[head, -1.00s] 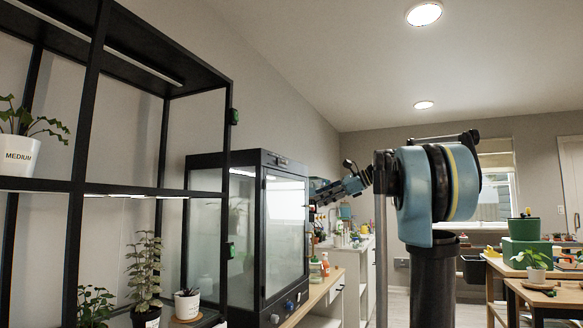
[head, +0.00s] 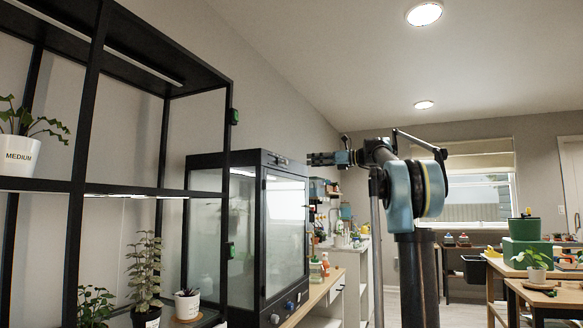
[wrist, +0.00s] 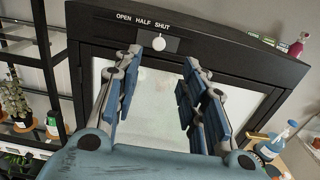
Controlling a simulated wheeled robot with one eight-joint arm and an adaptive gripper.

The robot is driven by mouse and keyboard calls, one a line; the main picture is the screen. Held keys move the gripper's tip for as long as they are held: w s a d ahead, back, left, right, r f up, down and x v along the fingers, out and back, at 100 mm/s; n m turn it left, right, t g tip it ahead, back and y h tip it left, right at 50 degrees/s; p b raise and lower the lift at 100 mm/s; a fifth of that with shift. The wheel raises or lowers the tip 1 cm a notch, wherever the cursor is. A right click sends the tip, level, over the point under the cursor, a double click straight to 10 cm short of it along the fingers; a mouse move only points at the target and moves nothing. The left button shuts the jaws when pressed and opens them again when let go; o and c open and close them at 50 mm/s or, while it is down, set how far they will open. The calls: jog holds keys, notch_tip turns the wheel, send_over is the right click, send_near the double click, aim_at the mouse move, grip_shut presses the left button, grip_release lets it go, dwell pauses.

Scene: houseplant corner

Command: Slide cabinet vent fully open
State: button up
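The cabinet (head: 262,235) is black-framed with frosted glass and stands right of the shelf rack. Its vent slider has a round white knob (wrist: 159,43) on a dark slot in the top front band, which also shows small in the head view (head: 282,161). The labels OPEN, HALF and SHUT run left to right above it; the knob sits below SHUT. My gripper (wrist: 163,62) is open and empty, its fingers spread to either side below the knob, apart from it. In the head view my gripper (head: 312,159) is level with the cabinet's top, to its right.
The black shelf rack (head: 78,187) with potted plants stands left of the cabinet. A wooden counter (head: 318,295) with bottles (head: 325,264) lies to its right.

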aim_at(287, 162)
jog(key=x, duration=1.1)
jog(key=shift+a, duration=0.25)
grip_shut()
